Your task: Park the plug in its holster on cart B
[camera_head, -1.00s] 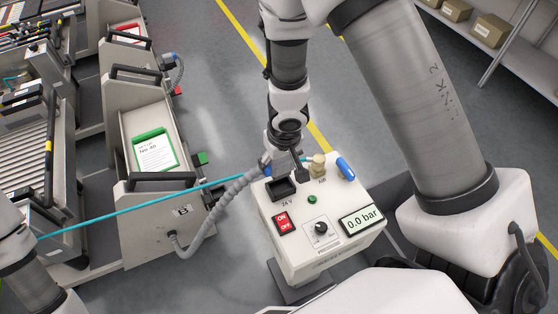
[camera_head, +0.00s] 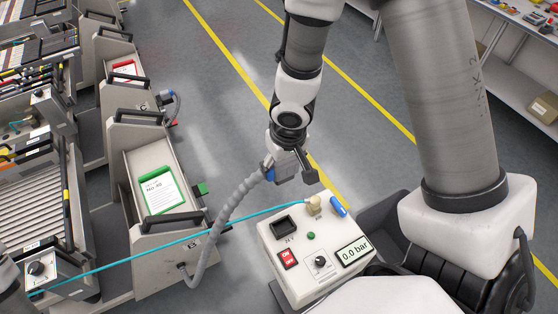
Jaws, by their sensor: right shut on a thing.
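My right gripper (camera_head: 290,166) is shut on the plug (camera_head: 268,172), a grey and blue piece at the end of a grey corrugated cable (camera_head: 232,200). It holds the plug in the air beyond the white supply box (camera_head: 300,270), apart from it. The cable runs down to the front of cart B (camera_head: 160,262), marked "B". A dark block (camera_head: 196,193) with a green tab sits on cart B's right side; I cannot tell clearly whether it is the holster. The box's 24 V socket (camera_head: 284,226) is empty. My left gripper is out of view.
A cyan air hose (camera_head: 140,256) runs from the brass fitting (camera_head: 314,205) on the box leftwards across cart B. Cart C (camera_head: 112,92), with a similar plug at its side, stands behind. Shelves stand at top right.

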